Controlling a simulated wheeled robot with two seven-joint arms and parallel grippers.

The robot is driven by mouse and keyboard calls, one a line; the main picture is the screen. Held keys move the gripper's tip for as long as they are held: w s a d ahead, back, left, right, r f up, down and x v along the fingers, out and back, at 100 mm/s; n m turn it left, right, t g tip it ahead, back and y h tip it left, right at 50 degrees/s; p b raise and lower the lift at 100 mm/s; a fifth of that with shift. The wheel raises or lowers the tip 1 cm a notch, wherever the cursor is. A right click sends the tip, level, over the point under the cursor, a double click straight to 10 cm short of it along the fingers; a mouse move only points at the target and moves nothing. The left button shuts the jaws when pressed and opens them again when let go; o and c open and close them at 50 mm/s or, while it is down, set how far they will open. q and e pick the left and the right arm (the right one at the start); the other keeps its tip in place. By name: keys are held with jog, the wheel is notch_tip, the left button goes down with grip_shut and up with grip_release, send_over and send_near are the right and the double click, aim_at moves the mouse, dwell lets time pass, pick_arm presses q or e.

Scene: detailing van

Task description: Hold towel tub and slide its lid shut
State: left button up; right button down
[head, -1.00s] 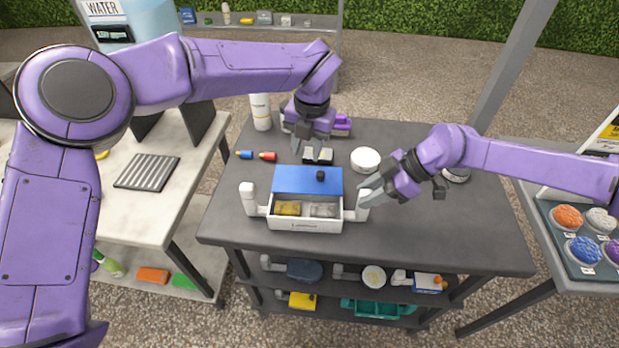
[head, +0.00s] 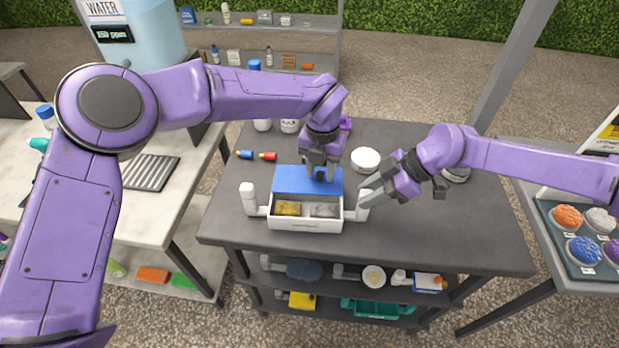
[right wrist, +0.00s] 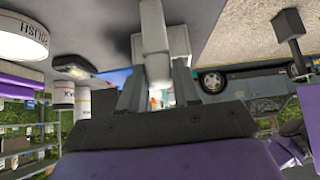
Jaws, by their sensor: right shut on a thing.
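The towel tub (head: 305,226) is a white box on the dark table, with a white upright grip on each side. Its blue lid (head: 290,180) sits slid back, so the front compartments show a yellow towel (head: 287,208) and a grey towel (head: 323,210). My left gripper (head: 320,178) is over the lid at its dark knob, which it hides; its fingers look apart. My right gripper (head: 368,194) is shut on the tub's right grip; the white grip (right wrist: 152,45) shows between the fingers in the right wrist view.
A white round container (head: 365,158) stands behind my right gripper. Blue and red small items (head: 267,156) lie left of the lid. A lower shelf holds a brush and a teal tray (head: 378,308).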

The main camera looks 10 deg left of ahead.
pick_arm(q)
grip_shut()
jog(key=shift+s+d, duration=0.2)
jog(key=shift+s, duration=3.2)
jog(key=shift+o, duration=1.1)
grip_release()
notch_tip(320, 180, up, 12)
